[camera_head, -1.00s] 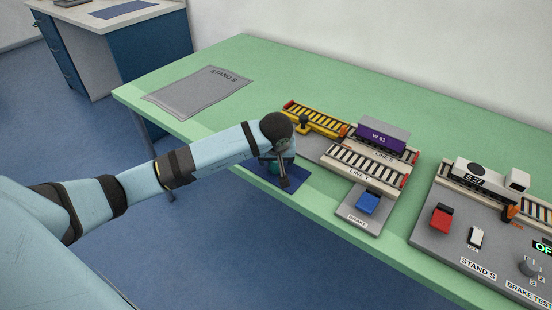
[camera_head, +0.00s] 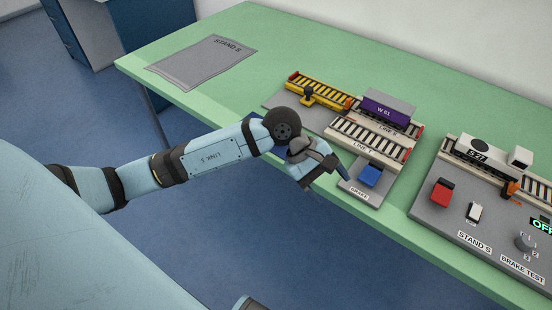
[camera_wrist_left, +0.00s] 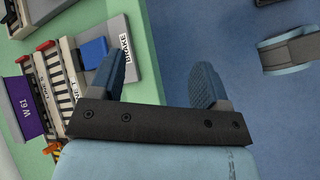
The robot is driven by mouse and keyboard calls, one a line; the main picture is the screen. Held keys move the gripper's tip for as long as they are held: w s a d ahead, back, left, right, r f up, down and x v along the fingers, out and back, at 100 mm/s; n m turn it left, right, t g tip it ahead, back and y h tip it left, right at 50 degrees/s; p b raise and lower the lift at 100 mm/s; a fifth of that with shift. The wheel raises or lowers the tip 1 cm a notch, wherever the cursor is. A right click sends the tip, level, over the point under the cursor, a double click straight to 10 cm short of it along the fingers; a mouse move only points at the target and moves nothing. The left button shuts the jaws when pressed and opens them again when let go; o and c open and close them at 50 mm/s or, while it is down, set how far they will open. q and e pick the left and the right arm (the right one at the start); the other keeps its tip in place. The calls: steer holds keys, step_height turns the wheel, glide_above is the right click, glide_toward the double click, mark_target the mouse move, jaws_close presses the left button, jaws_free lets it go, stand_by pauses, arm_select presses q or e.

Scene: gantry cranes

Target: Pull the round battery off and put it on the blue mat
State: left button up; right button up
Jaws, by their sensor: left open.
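The likely round battery is a black disc (camera_head: 479,146) on top of the white S 27 locomotive (camera_head: 498,158), at the right of the table in the head view; I cannot be sure of it. The blue mat (camera_head: 279,155) lies near the table's front edge, mostly hidden behind my left arm. My left gripper (camera_head: 325,174) is by the front edge, just left of the blue brake block, well away from the disc. In the left wrist view my left gripper (camera_wrist_left: 160,76) has its blue fingers apart with nothing between them. My right gripper does not show.
The purple W 61 wagon (camera_head: 388,108), track pieces (camera_head: 370,142) and blue brake block (camera_head: 370,176) stand right of my gripper. The Stand S board carries a red block (camera_head: 441,192) and a knob (camera_head: 525,242). A grey mat (camera_head: 200,65) lies back left; green table around it is clear.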

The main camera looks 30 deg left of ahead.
arm_select(q)
steer(key=s+d+r+n+t+h, duration=0.25)
steer(key=n+h, duration=0.25)
steer(key=n, duration=0.4)
steer(key=s+d+r+n+t+h, duration=0.25)
steer(key=n+t+h, duration=0.2)
steer(key=n, duration=0.45)
steer(key=s+a+f+n+t+y, duration=0.1)
steer(key=a+f+n+t+y, duration=0.5)
steer(key=n, duration=1.1)
steer(key=a+f+n+t+y, duration=0.25)
steer(key=f+n+y, duration=0.5)
steer(key=n, duration=0.85)
steer(key=s+a+f+n+g+y, duration=0.1)
steer(key=s+f+n+g+y, duration=0.1)
steer(key=s+f+n+g, duration=0.4)
step_height(320, 180, up, 16)
steer(key=s+a+n+p, duration=0.1)
steer(key=s+p, duration=0.1)
steer(key=p, duration=2)
steer(key=shift+a+f+t, duration=0.25)
steer(key=shift+a+t, duration=0.1)
steer(key=shift+t, duration=0.1)
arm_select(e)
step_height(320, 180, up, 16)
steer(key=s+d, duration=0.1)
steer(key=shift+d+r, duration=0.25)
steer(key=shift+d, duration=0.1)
arm_select(q)
steer(key=shift+s, duration=0.1)
